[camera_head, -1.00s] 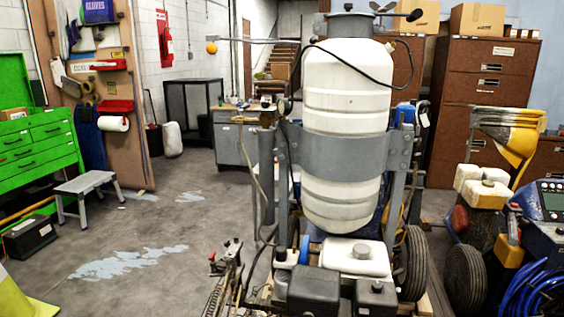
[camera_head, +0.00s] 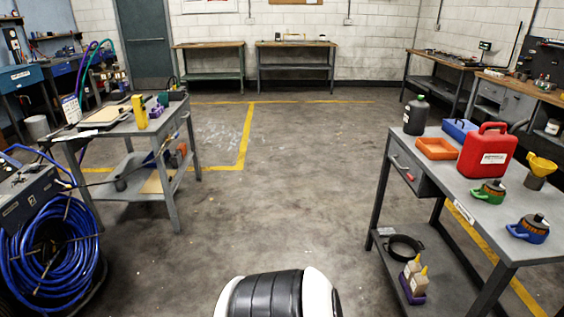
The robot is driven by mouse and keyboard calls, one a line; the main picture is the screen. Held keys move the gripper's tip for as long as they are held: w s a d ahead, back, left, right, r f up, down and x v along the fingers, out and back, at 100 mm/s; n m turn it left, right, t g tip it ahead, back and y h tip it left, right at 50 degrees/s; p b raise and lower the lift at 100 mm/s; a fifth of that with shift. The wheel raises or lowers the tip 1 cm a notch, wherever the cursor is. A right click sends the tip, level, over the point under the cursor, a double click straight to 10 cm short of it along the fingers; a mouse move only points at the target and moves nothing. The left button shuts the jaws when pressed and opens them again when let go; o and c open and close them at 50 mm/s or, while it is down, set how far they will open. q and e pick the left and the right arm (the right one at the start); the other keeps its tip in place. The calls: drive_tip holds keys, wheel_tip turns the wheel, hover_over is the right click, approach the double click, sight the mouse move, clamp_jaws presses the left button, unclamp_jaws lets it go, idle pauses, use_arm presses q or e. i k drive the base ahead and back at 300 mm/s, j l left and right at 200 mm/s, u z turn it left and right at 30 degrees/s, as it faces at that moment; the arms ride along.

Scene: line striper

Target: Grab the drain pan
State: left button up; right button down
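A round, shallow black pan (camera_head: 403,248), which looks like the drain pan, sits on the lower shelf (camera_head: 446,271) of the grey table on the right. It lies beside small bottles in a purple holder (camera_head: 413,280). An orange tray (camera_head: 437,149) and a blue tray (camera_head: 459,129) lie on that table's top. Neither of my grippers is in view, and nothing shows what they hold.
A red jug (camera_head: 487,150), a dark bottle (camera_head: 416,115) and a yellow funnel (camera_head: 541,167) stand on the right table (camera_head: 455,182). A grey cart (camera_head: 130,126) and coiled blue hose (camera_head: 50,252) are at left. The floor between is clear.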

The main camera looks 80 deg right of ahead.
sight(402, 248)
drive_tip(key=z, duration=1)
drive_tip(key=l+z, duration=0.1)
drive_tip(key=z, duration=1.85)
drive_tip(key=i+z, duration=0.1)
drive_tip(key=z, duration=0.85)
drive_tip(key=i+j+z, duration=0.1)
drive_tip(key=z, duration=0.4)
drive_tip(key=i+j+z, duration=0.1)
drive_tip(key=z, duration=0.4)
drive_tip(key=j+z, duration=0.3)
drive_tip(key=z, duration=0.2)
